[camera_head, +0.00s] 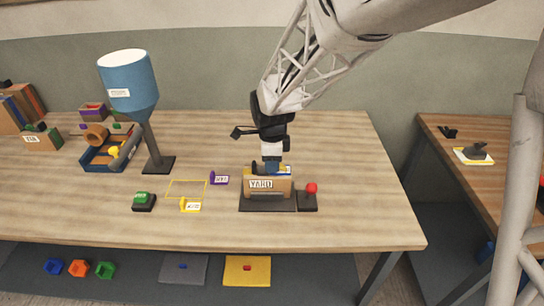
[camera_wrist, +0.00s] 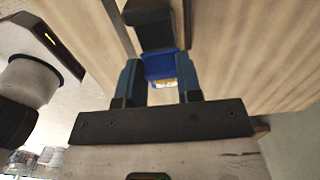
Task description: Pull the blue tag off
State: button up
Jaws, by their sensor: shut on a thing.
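The blue tag (camera_wrist: 160,66) shows between my two fingers in the wrist view, with a white and yellow patch beside it. My gripper (camera_wrist: 160,80) is shut on the blue tag. In the head view my gripper (camera_head: 272,167) points down at the top of a tan box (camera_head: 268,188) lettered "YARU", which stands on a dark base. Only a bit of blue and white shows there, at the box's top edge. Whether the tag is still fixed to the box is hidden by my fingers.
A purple tag (camera_head: 219,180) and a yellow tag (camera_head: 190,205) lie by a yellow outline (camera_head: 187,181) on the table. A red-topped button (camera_head: 311,188) stands right of the box, a green button (camera_head: 144,200) further left.

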jog(key=shift+r, duration=0.55)
dwell(0.5)
notch_tip(320, 180, up, 10)
jog(key=shift+f, duration=0.2)
dwell(1.3)
jog(key=shift+w, duration=0.1)
